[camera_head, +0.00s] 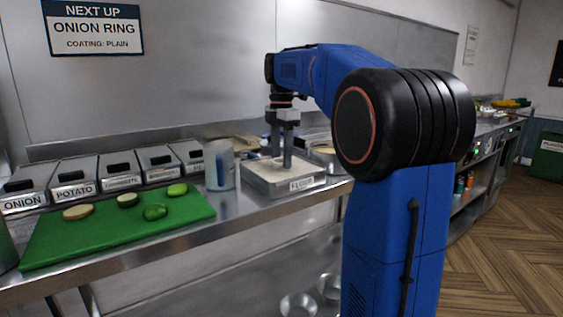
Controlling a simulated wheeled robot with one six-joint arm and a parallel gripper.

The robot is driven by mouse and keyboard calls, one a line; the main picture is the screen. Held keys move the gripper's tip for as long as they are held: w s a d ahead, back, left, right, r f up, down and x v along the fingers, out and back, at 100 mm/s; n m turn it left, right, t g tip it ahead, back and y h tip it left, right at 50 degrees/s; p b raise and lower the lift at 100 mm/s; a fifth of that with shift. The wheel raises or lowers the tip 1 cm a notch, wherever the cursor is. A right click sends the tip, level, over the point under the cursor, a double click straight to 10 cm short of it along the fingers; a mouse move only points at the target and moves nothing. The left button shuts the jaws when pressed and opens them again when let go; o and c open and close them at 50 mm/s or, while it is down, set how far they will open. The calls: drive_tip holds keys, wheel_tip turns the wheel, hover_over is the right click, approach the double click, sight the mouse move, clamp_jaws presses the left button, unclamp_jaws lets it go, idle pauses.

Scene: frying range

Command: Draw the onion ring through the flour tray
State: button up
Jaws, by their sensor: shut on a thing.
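The flour tray (258,186) is a shallow metal tray with a "FLOUR" label on its front and pale flour inside. It stands on the steel counter, right of the middle of the picture. My gripper (281,164) points straight down over the tray, with its fingertips low at the flour. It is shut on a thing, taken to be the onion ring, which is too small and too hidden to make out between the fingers. A sign (93,27) on the wall reads "NEXT UP ONION RING, COATING: PLAIN".
A green cutting board (100,232) with several vegetable pieces lies at the left. Labelled metal bins (73,176) line the back. A whitish cylindrical container (220,165) stands close left of the tray. A round pan (325,155) sits behind the tray at right.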

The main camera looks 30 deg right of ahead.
drive_tip(key=shift+r, duration=2.05)
drive_tip(key=shift+r, duration=0.1)
wheel_tip(320, 180, up, 3)
drive_tip(key=shift+f, duration=0.1)
drive_tip(key=shift+d, duration=0.1)
